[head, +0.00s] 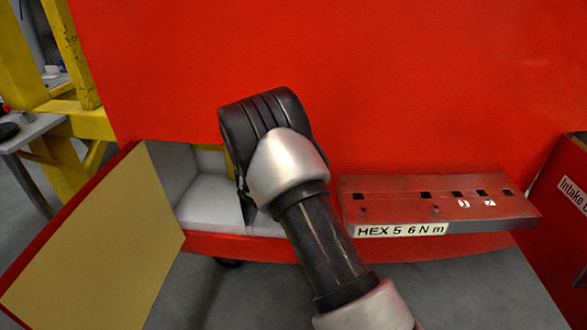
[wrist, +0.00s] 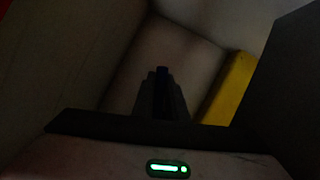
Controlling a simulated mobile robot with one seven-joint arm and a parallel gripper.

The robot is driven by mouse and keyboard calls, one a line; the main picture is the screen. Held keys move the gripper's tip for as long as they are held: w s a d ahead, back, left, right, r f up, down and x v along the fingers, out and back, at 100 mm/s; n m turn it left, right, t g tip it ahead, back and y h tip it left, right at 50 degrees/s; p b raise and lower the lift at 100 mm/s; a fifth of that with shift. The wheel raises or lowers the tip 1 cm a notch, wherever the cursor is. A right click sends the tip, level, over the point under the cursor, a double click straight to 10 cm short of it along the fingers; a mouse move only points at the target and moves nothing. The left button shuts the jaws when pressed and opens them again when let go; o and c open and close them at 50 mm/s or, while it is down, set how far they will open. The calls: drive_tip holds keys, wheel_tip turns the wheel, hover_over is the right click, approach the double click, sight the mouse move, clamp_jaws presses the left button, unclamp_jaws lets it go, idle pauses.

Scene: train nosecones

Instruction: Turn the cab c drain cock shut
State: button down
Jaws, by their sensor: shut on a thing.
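My gripper (wrist: 162,98) shows as a dark shape in the middle of the dim wrist view. It is shut on a narrow dark blue piece (wrist: 162,76), which looks like the handle of the drain cock. The cock's body and the angle of its handle cannot be made out. In the head view my arm reaches into an open compartment (head: 205,205) in the red panel, and my wrist hides the gripper and the cock. No cab letter is readable at this compartment.
An open door (head: 100,240) with a tan inner face stands left of the compartment. A yellow bar (wrist: 229,88) is close on the right in the wrist view. A red ledge labelled HEX 5 6 Nm (head: 440,205) juts out right of my arm. Yellow stands (head: 80,110) are at the far left.

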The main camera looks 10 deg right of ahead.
drive_tip(key=shift+w+a+f+m+t+y+b, duration=0.1)
drive_tip(key=shift+w+a+m+t+y+b, duration=0.1)
drive_tip(key=shift+a+m+y+b, duration=0.4)
drive_tip(key=shift+w+a+f+m+t+y+b, duration=0.1)
drive_tip(key=shift+w+a+m+y+b, duration=0.15)
drive_tip(key=shift+a+m+b, duration=0.5)
drive_tip(key=shift+d, duration=0.1)
drive_tip(key=c, duration=1.8)
unclamp_jaws()
drive_tip(key=shift+o, duration=0.2)
drive_tip(key=shift+s, duration=0.1)
drive_tip(key=p+v, duration=0.3)
drive_tip(key=v, duration=1.4)
drive_tip(key=shift+r, duration=0.25)
drive_tip(key=shift+s+d, duration=0.1)
drive_tip(key=shift+s, duration=0.05)
drive_tip(key=shift+r, duration=0.1)
